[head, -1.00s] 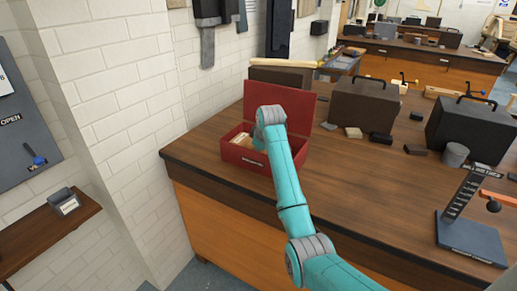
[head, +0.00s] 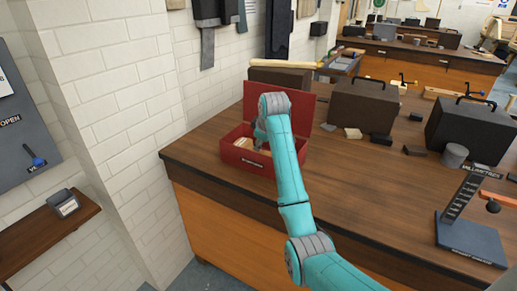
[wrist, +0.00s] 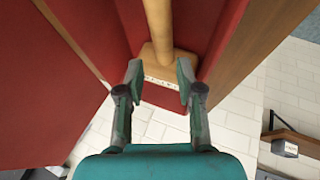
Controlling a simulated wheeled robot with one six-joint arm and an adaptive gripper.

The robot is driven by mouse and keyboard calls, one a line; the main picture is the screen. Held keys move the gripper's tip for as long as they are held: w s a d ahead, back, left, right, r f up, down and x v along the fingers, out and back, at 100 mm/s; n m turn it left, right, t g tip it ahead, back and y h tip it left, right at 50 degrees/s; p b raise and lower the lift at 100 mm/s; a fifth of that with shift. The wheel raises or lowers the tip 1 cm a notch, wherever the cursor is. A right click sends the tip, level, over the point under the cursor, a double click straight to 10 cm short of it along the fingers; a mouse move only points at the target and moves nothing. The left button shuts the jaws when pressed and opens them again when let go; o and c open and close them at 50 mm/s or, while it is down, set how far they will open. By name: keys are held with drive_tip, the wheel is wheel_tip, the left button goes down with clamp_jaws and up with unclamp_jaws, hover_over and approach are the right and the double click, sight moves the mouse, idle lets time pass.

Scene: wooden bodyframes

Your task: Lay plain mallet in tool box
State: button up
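The red tool box (head: 247,163) stands on the bench with its lid open at the back. The plain mallet (wrist: 158,28) of light wood lies in the red box in the wrist view, its head near one wall. Light wood (head: 243,144) also shows inside the box in the head view, partly hidden by my arm. My gripper (wrist: 160,80) is open, its two fingers apart over the mallet's head end and the box wall. They do not appear closed on the mallet. In the head view my gripper (head: 260,132) hangs over the box, mostly behind my wrist.
A dark case (head: 362,104) and another dark case (head: 470,128) stand right of the box, with small blocks (head: 381,139) between. A grey cylinder (head: 454,155) and a gauge stand (head: 470,240) are further right. The white brick wall (head: 120,130) is at left. The bench front is clear.

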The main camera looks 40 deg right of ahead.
drive_tip(key=v, duration=0.6)
drive_tip(key=shift+s+r, duration=0.2)
drive_tip(key=shift+r, duration=0.15)
drive_tip(key=shift+s+a, duration=0.1)
